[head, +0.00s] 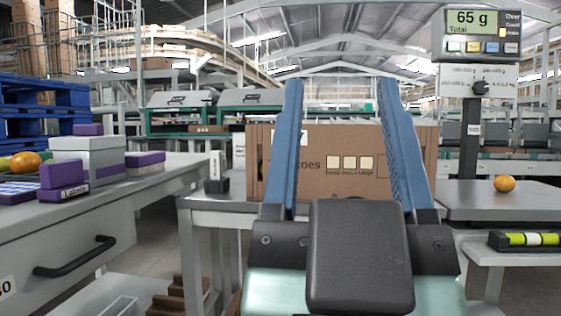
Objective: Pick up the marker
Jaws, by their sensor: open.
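A slim white upright item with dark lettering (214,165) stands left of the cardboard box, at a small black block (217,186). It looks like the marker, but it is small, and I cannot tell for certain. My gripper (340,85) is in the middle of the head view, with its two blue fingers wide apart and pointing up in the picture. Nothing is held between them. The white item is to the left of the left finger and apart from it.
A cardboard box (420,165) on the middle table shows behind my fingers. At left, a grey counter (150,190) carries purple-and-grey boxes and an orange tomato (26,162). At right stand a scale reading 65 g (476,22), a tomato (504,184) and a yellow-green tube in a black holder (530,239).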

